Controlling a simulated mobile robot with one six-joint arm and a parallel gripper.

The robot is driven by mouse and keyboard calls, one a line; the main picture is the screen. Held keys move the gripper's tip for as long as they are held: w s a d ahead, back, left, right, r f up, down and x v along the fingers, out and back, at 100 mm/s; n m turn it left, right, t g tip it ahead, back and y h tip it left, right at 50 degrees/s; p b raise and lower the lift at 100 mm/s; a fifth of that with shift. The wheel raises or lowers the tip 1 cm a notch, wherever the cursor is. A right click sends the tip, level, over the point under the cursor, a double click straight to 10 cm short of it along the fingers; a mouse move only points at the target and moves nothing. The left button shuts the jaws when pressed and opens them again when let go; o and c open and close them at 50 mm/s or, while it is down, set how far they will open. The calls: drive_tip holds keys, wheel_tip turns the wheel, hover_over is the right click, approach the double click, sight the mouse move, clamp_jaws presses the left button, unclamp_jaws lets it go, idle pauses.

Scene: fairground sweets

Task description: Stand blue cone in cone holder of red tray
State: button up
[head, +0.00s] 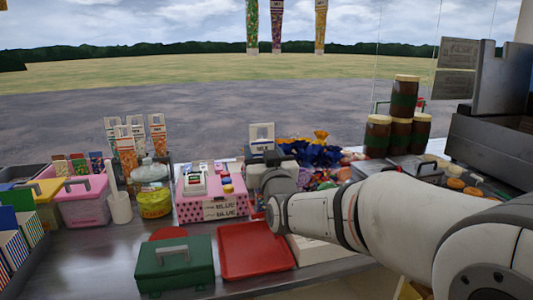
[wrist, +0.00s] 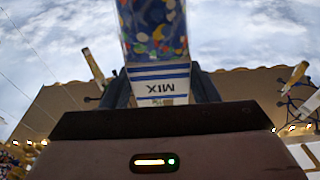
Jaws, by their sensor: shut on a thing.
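In the wrist view my gripper (wrist: 160,90) is shut on a clear cone (wrist: 155,30) filled with blue and mixed-colour sweets. Its white, blue-striped card (wrist: 158,80) reads MIX upside down. The cone extends upward past the picture's top, so its far end is out of view. The red tray (head: 255,250) lies flat on the counter, below and left of my wrist, and looks empty. I cannot make out its cone holder.
A green cash box (head: 175,268) stands left of the tray. Behind are a pink BLUE box (head: 212,205), a yellow-filled jar (head: 154,203) and a rack of cones (head: 127,155). Stacked brown jars (head: 401,133) stand at back right. Cones (head: 277,25) hang above.

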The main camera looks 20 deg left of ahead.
drive_tip(key=shift+f+b, duration=1.65)
drive_tip(key=shift+b, duration=0.05)
drive_tip(key=shift+f, duration=0.1)
wheel_tip(320, 180, down, 2)
drive_tip(key=shift+b, duration=1.25)
drive_tip(key=o, duration=1)
drive_tip(key=shift+o, duration=0.3)
drive_tip(key=o, duration=0.4)
